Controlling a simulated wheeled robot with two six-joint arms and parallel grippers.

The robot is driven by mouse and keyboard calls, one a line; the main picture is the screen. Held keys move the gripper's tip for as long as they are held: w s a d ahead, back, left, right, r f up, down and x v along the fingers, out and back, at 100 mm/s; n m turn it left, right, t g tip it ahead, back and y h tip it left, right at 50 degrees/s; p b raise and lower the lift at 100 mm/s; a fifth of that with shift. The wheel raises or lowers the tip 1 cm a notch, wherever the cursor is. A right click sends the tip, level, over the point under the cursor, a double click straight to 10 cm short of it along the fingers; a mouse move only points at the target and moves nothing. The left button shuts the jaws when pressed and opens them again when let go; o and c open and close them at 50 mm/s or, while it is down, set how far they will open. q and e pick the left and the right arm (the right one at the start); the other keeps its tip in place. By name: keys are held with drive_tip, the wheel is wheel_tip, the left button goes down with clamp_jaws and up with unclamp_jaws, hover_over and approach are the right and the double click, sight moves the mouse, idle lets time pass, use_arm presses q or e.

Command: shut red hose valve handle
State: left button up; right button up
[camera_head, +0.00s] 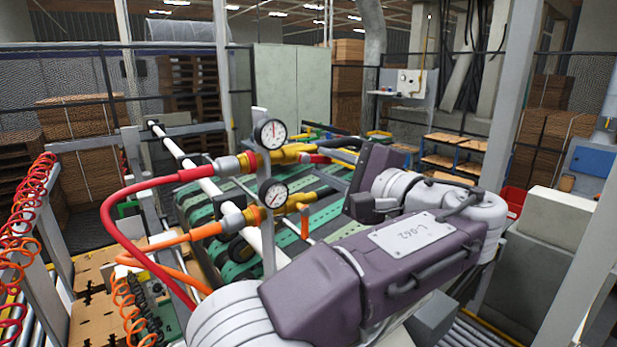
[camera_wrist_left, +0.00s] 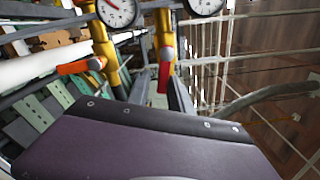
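The red hose (camera_head: 135,205) joins a yellow valve (camera_head: 285,154) on the upper line, beside a pressure gauge. Its red handle (camera_head: 317,158) lies along the valve in the head view; in the wrist view the red handle (camera_wrist_left: 165,70) is seen from above. Below it, a second yellow valve (camera_head: 290,203) on the orange hose has an orange handle (camera_head: 305,226), sticking out crosswise in the wrist view (camera_wrist_left: 76,66). My left gripper (camera_head: 362,190) is right of the valves, apart from them. Its fingers look spread and empty, partly hidden by its own purple body. My right gripper is not in view.
Two gauges (camera_head: 272,133) sit on a grey post beside the valves. A white rail (camera_head: 205,185) runs behind them. Green conveyor slats (camera_head: 200,205) lie beneath. Coiled red hose (camera_head: 28,225) hangs at left. There is open air between my gripper and the valves.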

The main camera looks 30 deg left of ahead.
use_arm(q)
drive_tip(key=s+a+f+m+p, duration=0.3)
drive_tip(key=m+p, duration=0.4)
drive_tip(key=m, duration=0.8)
drive_tip(key=v, duration=1)
drive_tip(key=shift+d+r, duration=0.2)
drive_tip(key=shift+d, duration=0.1)
drive_tip(key=shift+s+a, duration=0.1)
drive_tip(key=shift+a, duration=0.05)
